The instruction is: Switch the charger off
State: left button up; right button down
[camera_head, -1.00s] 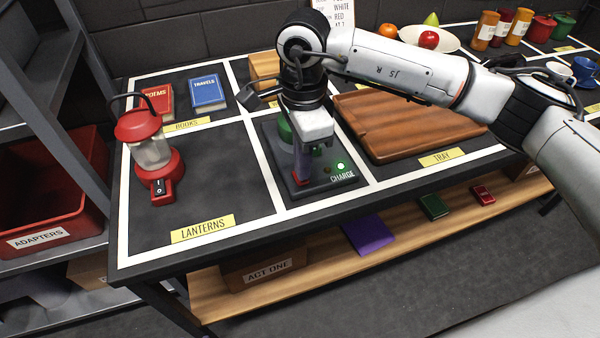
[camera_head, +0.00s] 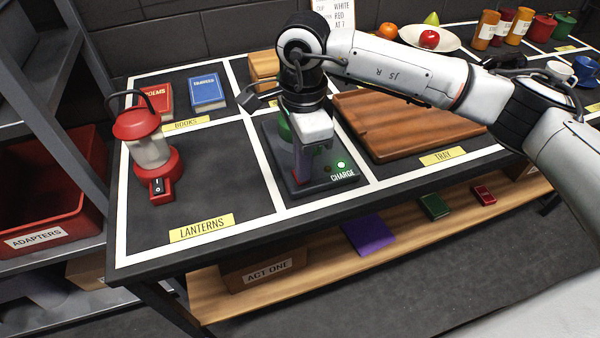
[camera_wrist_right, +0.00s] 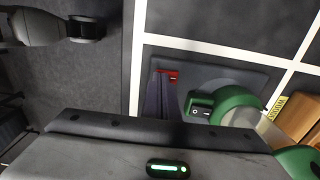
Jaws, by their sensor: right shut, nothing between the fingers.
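The charger (camera_head: 322,180) is a dark plate marked CHARGE on the table, with a lit green light (camera_head: 340,166) at its front right corner. A green lantern (camera_head: 285,130) stands on it, mostly hidden by my right arm in the head view. In the right wrist view the lantern (camera_wrist_right: 238,106) shows its own switch (camera_wrist_right: 199,108). A red switch (camera_wrist_right: 172,76) sits on the plate (camera_wrist_right: 225,72), partly hidden by my fingers. My right gripper (camera_head: 302,178) is shut and empty, pointing down with its tips at the red switch; contact cannot be told. My left gripper is out of view.
A red lantern (camera_head: 149,150) stands to the left, in the LANTERNS area with bare room around it. A wooden tray (camera_head: 400,120) lies close on the right. Two books (camera_head: 207,92) lie behind to the left. White lines divide the tabletop.

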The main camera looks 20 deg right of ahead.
jog(key=shift+f+b, duration=0.35)
jog(key=shift+f, duration=0.1)
jog(key=shift+r, duration=0.1)
jog(key=shift+r+p, duration=1.9)
jog(key=shift+r, duration=1.6)
jog(key=shift+s+f, duration=0.1)
